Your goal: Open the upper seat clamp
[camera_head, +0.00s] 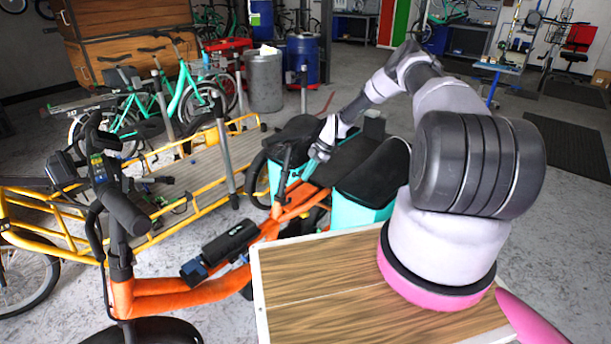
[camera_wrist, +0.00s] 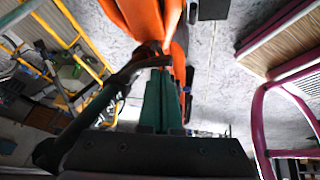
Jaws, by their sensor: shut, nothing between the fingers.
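The orange cargo bike frame (camera_head: 296,203) stands beyond a wooden-topped box in the head view, and it also fills the top of the wrist view (camera_wrist: 145,18). A black post (camera_wrist: 92,112) rises from it, and the same post shows in the head view (camera_head: 284,168). A dark collar with a lever-like part (camera_wrist: 140,68), apparently the seat clamp, sits where post and frame meet. My gripper (camera_head: 308,176) points down beside the post. In the wrist view its green fingers (camera_wrist: 161,78) are together and empty, with tips close to the collar. Contact cannot be told.
The wooden-topped box (camera_head: 325,285) is in front of the bike. A teal box with a black top (camera_head: 372,180) stands close right of my gripper. A yellow cargo bike (camera_head: 195,205) is at left. Open grey floor (camera_head: 545,240) lies at right.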

